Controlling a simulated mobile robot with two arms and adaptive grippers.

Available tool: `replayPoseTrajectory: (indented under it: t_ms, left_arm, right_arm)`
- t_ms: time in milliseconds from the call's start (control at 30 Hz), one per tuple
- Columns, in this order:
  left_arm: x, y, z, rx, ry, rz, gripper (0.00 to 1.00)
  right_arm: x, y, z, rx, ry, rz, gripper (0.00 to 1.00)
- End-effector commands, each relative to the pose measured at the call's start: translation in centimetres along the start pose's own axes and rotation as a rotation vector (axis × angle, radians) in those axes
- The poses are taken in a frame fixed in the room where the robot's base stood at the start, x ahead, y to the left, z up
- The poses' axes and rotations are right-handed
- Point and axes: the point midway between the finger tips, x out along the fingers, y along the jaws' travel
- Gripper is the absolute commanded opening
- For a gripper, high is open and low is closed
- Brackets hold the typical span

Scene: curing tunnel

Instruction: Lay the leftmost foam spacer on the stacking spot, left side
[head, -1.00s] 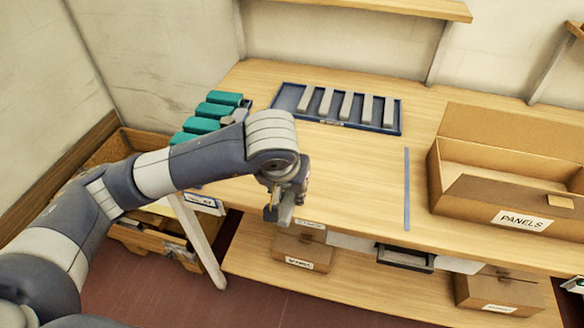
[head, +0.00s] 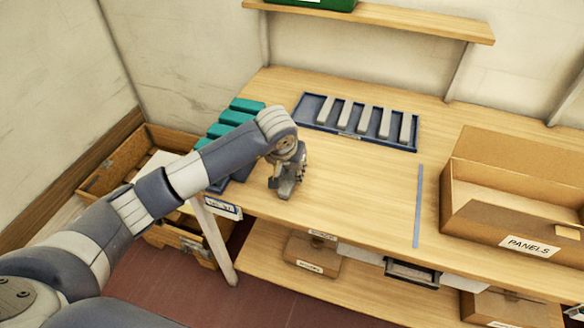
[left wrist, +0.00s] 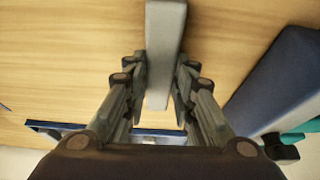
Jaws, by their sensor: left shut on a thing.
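My left gripper (head: 286,190) is over the left part of the table, near its front edge. Several like grey spacers (head: 364,119) lie in a row in a blue tray (head: 399,145) at the back. The tray's left end is bare. I cannot make out a marked stacking spot. My right gripper is not in view.
A blue strip (head: 419,205) runs across the table (head: 350,185), left of an open carton (head: 500,228) labelled PANELS. Teal blocks (head: 237,117) stand at the left, close by my left arm. The middle of the table is clear.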

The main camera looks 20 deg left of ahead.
Motion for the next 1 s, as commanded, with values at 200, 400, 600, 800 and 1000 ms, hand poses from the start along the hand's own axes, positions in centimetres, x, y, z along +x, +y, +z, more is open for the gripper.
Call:
replayPoseTrajectory:
  t_ms: [200,400,600,800,1000]
  left_arm:
    - [0.33,0.04,0.13,0.001,0.002,0.000,0.13]
    - [0.68,0.02,0.28,0.001,0.001,-0.001,0.13]
    - [0.64,0.04,0.29,0.001,0.000,0.000,0.44]
    - [0.63,0.06,0.29,0.001,0.001,0.000,0.44]
    - [0.05,0.08,0.04,0.001,0.001,0.001,0.44]
  right_arm:
    - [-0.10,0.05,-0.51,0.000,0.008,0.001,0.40]
    - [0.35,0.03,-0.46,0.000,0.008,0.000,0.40]
    - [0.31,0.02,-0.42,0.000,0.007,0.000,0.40]
    - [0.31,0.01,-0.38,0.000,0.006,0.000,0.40]
    - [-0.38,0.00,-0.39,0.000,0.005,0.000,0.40]
